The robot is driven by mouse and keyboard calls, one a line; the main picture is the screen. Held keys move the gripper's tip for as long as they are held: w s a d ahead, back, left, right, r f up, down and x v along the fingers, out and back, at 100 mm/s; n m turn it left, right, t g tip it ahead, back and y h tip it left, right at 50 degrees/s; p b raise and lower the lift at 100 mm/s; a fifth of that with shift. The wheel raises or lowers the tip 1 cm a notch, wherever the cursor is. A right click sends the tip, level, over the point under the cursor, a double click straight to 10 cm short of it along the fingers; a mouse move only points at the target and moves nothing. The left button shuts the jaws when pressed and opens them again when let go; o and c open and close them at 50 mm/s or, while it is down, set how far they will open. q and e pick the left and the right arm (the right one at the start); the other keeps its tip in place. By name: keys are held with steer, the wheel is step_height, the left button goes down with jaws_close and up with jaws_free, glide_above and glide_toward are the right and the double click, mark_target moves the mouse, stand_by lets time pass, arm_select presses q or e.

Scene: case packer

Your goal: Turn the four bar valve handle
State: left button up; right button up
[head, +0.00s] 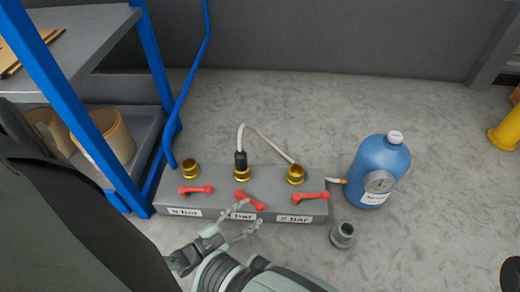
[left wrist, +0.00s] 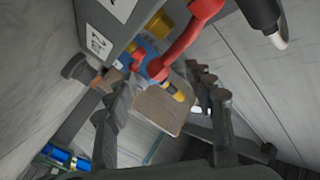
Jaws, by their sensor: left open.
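A grey valve block in the head view (head: 228,211) lies on the floor with three red handles. The left handle (head: 196,189) sits above a label that seems to read 4 bar (head: 184,212). The middle handle (head: 249,200) is tilted, its label partly covered by my gripper. The right handle (head: 311,196) is above the 2 bar label. My left gripper (head: 251,215) is open and empty, its fingers close to the middle handle; contact cannot be told. In the left wrist view, a large red handle (left wrist: 196,38) lies beyond the open fingers (left wrist: 165,88).
A blue bottle (head: 381,170) with a gauge stands to the right, joined by a hose to the block. A grey fitting (head: 343,235) lies in front of it. A blue-framed shelf (head: 155,60) stands at left. The floor behind the block is clear.

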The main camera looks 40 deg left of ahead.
mark_target(260, 206)
arm_select(q)
steer(key=shift+x, duration=2.4)
steer(key=shift+c, duration=0.2)
steer(key=shift+d+f, duration=0.1)
jaws_close()
